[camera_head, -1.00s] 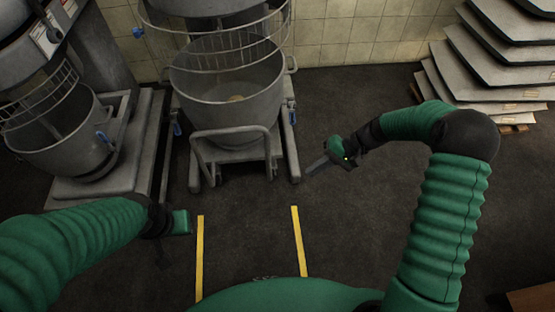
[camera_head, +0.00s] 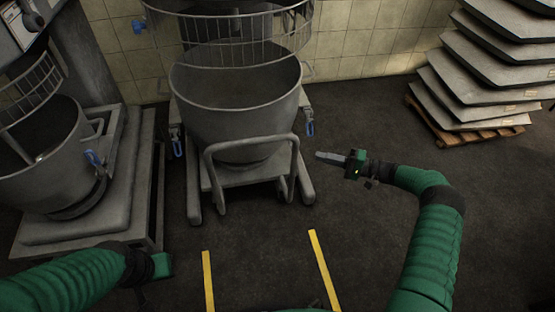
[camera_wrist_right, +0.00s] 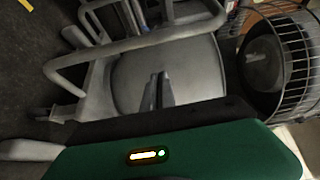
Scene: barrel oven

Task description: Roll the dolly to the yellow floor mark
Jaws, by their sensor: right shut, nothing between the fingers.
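The dolly (camera_head: 250,180) is a grey wheeled frame with a tubular handle, carrying a large grey bowl (camera_head: 236,112) under a wire guard. The yellow floor mark (camera_head: 323,270) is a pair of parallel strips on the dark floor in front of the dolly. My right gripper (camera_head: 322,156) is shut and empty, to the right of the dolly and apart from its handle. In the right wrist view the handle (camera_wrist_right: 140,48) crosses in front of the bowl. My left gripper (camera_head: 160,268) is low at the left, left of the strips; its fingers cannot be made out.
A second mixer bowl (camera_head: 45,160) on a grey base stands at the left. A pallet (camera_head: 470,134) with stacked grey sheets is at the upper right. A tiled wall (camera_head: 365,50) closes the back.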

